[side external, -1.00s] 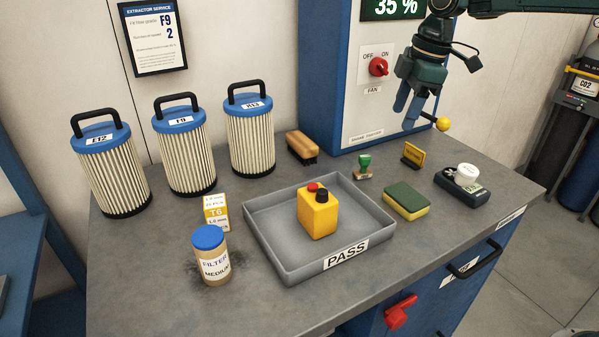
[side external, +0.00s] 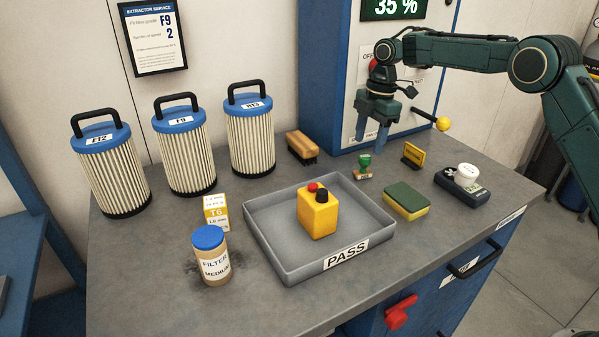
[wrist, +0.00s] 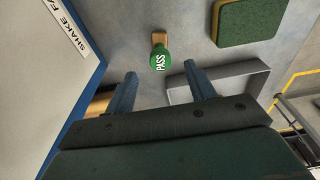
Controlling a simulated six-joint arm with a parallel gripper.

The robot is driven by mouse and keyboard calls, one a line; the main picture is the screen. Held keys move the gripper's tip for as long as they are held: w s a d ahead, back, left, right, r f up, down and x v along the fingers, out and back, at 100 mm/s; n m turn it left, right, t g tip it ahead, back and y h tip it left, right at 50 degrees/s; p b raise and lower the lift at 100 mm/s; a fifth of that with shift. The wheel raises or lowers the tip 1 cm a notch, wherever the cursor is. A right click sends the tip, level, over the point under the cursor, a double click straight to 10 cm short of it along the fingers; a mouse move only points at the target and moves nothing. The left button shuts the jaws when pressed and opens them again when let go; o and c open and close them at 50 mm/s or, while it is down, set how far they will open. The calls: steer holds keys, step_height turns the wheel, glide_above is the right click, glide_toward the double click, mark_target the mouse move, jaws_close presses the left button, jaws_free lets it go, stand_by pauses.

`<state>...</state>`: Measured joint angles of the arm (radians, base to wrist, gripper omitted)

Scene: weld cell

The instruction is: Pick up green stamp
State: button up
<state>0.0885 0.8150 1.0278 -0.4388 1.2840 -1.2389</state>
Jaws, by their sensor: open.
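The green stamp (side external: 364,168) stands upright on the grey bench behind the tray's back right corner. In the wrist view its round green top (wrist: 160,60), marked PASS, shows a little beyond the fingertips, between their lines. My gripper (side external: 371,138) hangs above the stamp with its blue fingers pointing down. It is open and empty, and the two fingers (wrist: 161,82) are apart in the wrist view. The fingers do not appear to touch the stamp.
A grey PASS tray (side external: 278,263) holds a yellow box (side external: 318,215). A green-yellow sponge (side external: 407,199), a yellow stand-up block (side external: 413,154) and a wooden brush (side external: 302,147) lie around the stamp. The extractor cabinet (side external: 345,130) rises close behind.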

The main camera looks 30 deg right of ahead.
mark_target(365, 156)
steer(key=shift+a+f, duration=0.1)
steer(key=shift+f, duration=0.5)
steer(key=shift+f, duration=0.1)
steer(key=shift+a+f, duration=0.2)
steer(key=shift+f, duration=1.3)
steer(key=shift+a+f, duration=0.15)
steer(key=shift+f, duration=1.35)
steer(key=shift+c, duration=0.4)
steer(key=c, duration=1)
